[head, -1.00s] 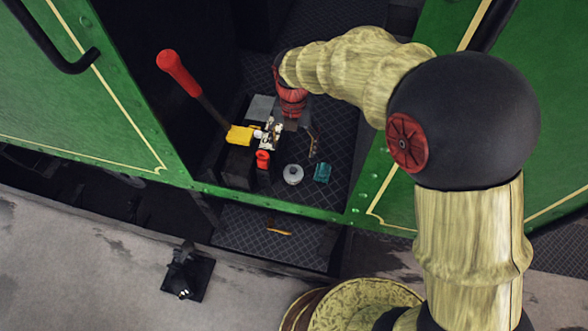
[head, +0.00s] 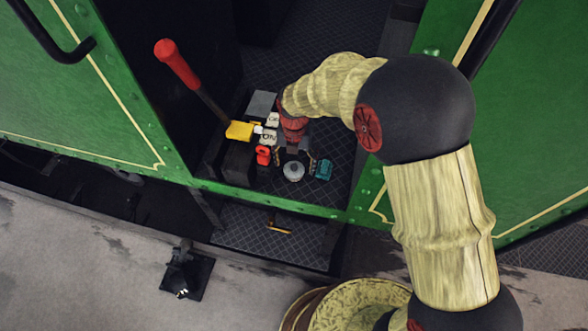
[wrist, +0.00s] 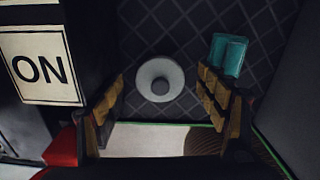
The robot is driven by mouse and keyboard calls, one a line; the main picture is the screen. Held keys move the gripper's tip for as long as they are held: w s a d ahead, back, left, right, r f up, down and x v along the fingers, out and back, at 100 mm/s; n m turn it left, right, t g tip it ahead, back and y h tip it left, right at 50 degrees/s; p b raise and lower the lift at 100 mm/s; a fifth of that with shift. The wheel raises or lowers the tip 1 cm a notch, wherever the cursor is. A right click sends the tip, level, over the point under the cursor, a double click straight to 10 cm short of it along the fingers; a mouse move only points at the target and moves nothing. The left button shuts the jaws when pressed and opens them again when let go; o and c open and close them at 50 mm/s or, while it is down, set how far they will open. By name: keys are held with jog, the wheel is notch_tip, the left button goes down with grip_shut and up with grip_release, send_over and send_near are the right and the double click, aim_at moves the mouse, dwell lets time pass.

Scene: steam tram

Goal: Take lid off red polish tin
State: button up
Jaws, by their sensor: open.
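A round, pale grey lid-like thing (head: 293,171) with a small knob in its middle sits on the dark patterned floor of the tram. It also shows from above in the wrist view (wrist: 148,72). No red side of a tin is visible below it, so I cannot confirm that it is the red polish tin. My gripper (wrist: 162,84) is open and empty. Its two fingers stand left and right of the round thing in the picture, apart from it, with the knob roughly between them. The gap in height is hard to tell.
A teal block (head: 323,169) lies just right of the round thing, close by the right finger in the wrist view (wrist: 228,54). On the left stand a red object (head: 263,155), a yellow block (head: 240,131) and a red-handled lever (head: 178,67). An "ON" plate (wrist: 40,68) faces the wrist camera.

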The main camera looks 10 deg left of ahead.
jog(key=shift+f, duration=0.25)
jog(key=shift+c, duration=1.2)
jog(key=c, duration=0.6)
jog(key=shift+o, duration=0.2)
jog(key=shift+r, duration=0.1)
